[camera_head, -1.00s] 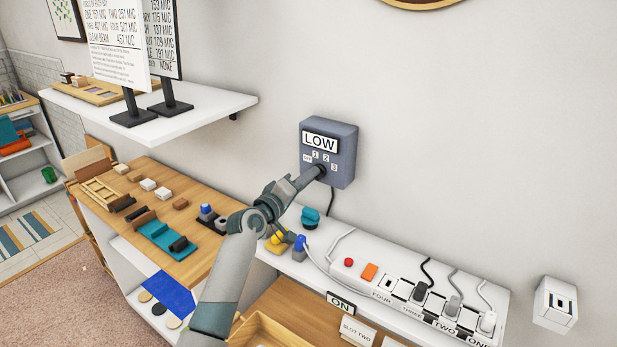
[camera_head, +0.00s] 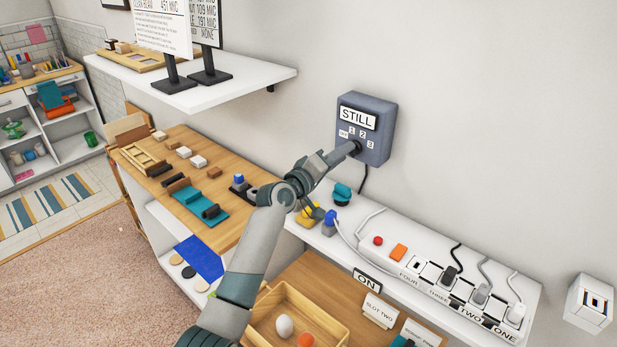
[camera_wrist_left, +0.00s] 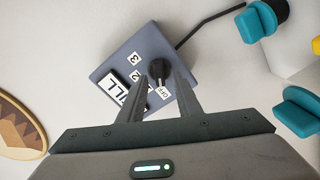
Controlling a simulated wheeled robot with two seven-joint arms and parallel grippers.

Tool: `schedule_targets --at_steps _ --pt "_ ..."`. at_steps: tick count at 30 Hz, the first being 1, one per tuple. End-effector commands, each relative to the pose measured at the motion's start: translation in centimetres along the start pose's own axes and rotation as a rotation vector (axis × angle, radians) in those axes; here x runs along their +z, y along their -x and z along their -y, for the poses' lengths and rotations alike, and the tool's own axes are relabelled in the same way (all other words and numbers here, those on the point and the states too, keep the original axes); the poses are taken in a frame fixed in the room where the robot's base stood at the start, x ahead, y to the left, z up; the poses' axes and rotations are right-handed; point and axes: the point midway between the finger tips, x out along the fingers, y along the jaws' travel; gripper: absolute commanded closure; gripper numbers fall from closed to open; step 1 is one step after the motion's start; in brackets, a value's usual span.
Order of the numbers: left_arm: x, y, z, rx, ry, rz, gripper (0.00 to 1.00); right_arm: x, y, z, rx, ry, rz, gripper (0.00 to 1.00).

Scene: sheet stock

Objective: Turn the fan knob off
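The fan control box (camera_head: 378,130) is a grey-blue box on the wall with a display reading STILL (camera_head: 357,117) and labels OFF, 1, 2, 3. Its black knob (camera_wrist_left: 159,70) shows in the left wrist view, with its pointer end toward the OFF label (camera_wrist_left: 163,93). In the head view the knob is mostly hidden behind my left gripper (camera_head: 346,152). The left wrist view shows my left gripper (camera_wrist_left: 159,78) open, one finger on each side of the knob, with slight gaps visible. My right gripper is not in view.
A white shelf (camera_head: 235,92) with sign stands juts out at upper left. Below the box, a white ledge (camera_head: 385,226) carries a teal knob-like object (camera_head: 342,193) and a power strip (camera_head: 450,283). A cable hangs under the box.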

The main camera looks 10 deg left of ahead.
Motion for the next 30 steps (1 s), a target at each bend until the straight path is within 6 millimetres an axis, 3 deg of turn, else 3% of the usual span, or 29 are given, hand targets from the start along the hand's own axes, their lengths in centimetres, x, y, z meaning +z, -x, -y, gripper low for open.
schedule_targets --at_steps 8,24,30 --pt "0.1 3.6 0.3 -0.001 -0.001 -0.001 0.69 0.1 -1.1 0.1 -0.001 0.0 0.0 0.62" --pt "0.2 13.2 0.3 -0.001 -0.001 -0.001 0.69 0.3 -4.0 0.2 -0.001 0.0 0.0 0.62" --pt "0.1 15.6 0.2 -0.001 0.0 -0.001 0.69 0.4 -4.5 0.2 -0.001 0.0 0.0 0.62"
